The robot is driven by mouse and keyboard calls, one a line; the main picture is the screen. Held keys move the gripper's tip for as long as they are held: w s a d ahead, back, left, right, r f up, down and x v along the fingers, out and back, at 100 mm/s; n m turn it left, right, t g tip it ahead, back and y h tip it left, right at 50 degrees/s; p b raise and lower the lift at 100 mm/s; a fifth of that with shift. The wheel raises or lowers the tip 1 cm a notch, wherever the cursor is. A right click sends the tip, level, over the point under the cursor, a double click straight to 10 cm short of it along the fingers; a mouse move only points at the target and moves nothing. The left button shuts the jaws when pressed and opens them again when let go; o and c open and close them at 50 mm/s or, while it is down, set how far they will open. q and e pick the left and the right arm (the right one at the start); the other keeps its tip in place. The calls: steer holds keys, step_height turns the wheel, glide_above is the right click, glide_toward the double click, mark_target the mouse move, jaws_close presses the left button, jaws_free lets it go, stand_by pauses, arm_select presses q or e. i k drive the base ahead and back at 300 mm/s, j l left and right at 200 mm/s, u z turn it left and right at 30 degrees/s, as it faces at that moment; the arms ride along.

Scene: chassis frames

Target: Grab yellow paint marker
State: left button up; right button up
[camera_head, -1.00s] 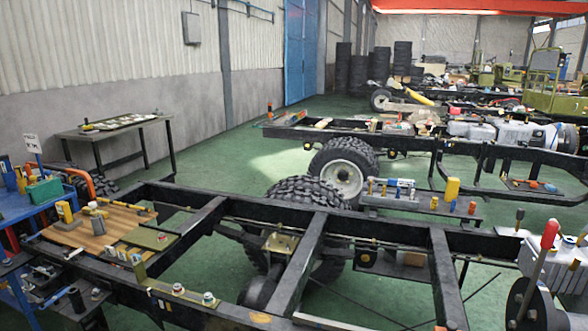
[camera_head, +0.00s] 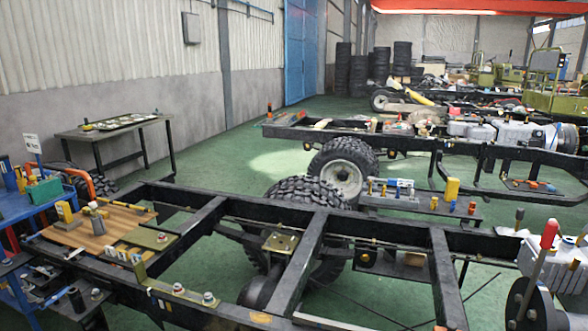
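I cannot tell for certain which thing is the yellow paint marker. Several small yellow items show. A yellow block-like item (camera_head: 65,211) stands on the wooden board (camera_head: 92,236) at the left. Another small yellow item (camera_head: 434,203) stands on the chassis shelf at the right, near a larger yellow container (camera_head: 452,189). Neither of my grippers is in view.
A black chassis frame (camera_head: 217,303) fills the foreground, with a tyre (camera_head: 300,192) behind it. A blue cart (camera_head: 50,204) stands at the left edge. A side table (camera_head: 112,130) is by the wall. Green floor (camera_head: 235,150) is clear between table and chassis.

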mark_target(20, 174)
steer(key=i+j+u, duration=0.1)
steer(key=j, duration=0.5)
steer(key=i+j+u, duration=0.15)
steer(key=j, duration=0.4)
steer(key=i+j+u, duration=0.1)
steer(key=i+j, duration=0.25)
steer(key=j, duration=0.25)
steer(key=i+j+u, duration=0.1)
steer(key=j, duration=0.4)
steer(key=i+j+u, duration=0.1)
steer(key=i+j, duration=0.25)
steer(key=j, duration=0.2)
steer(key=i+j+u, duration=0.15)
steer(key=i+j, duration=0.15)
steer(key=j, duration=0.2)
steer(key=i+j+u, duration=0.1)
steer(key=i+j, duration=0.2)
steer(key=j, duration=0.15)
steer(key=i+j+u, duration=0.1)
steer(key=i+j, duration=0.2)
steer(key=j, duration=0.15)
steer(key=i+j, duration=0.15)
steer(key=j, duration=0.15)
steer(key=i+j, duration=0.35)
steer(key=j, duration=0.3)
steer(key=i+j, duration=0.15)
steer(key=j, duration=0.15)
steer(key=i+z, duration=0.05)
